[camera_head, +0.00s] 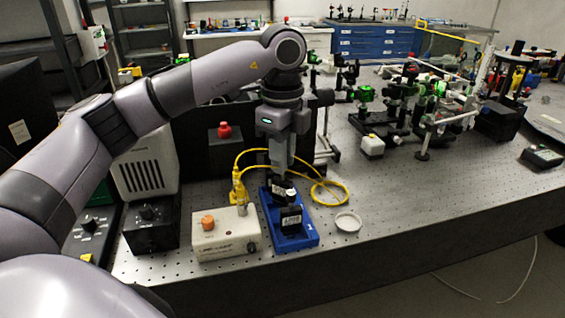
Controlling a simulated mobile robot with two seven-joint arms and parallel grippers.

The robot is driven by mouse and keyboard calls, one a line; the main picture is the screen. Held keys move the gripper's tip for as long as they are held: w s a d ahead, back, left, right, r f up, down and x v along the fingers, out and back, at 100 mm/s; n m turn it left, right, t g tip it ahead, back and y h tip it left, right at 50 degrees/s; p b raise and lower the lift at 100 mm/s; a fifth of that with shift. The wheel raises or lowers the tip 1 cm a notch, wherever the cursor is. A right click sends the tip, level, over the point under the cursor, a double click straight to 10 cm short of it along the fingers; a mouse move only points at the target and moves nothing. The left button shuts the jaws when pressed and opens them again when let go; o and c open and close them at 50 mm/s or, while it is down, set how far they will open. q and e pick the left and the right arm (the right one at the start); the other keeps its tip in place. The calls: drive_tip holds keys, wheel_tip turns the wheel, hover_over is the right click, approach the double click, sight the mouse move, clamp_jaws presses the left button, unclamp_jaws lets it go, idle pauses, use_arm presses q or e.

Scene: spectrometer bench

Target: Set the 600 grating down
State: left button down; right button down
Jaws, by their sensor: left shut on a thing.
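My left gripper (281,174) points down over the blue rack (309,238) at the front of the bench. It is shut on a dark block with a white label (283,190), which I take to be the 600 grating; the label is too small to read surely. The block is at the rear part of the rack; I cannot tell whether it touches the rack. A second dark labelled block (291,219) stands in the front part of the rack. My right gripper is not in view.
A cream box with an orange knob (228,234) stands just left of the rack. A small white dish (348,222) lies to its right. A yellow cable (322,186) loops behind. Optics on posts (400,105) fill the back right. The bench front right of the dish is clear.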

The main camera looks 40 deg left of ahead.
sight(282, 187)
use_arm(q)
drive_tip(key=shift+f, duration=0.9)
drive_tip(key=c, duration=1.1)
unclamp_jaws()
drive_tip(key=shift+f, duration=0.15)
drive_tip(key=shift+o, duration=0.2)
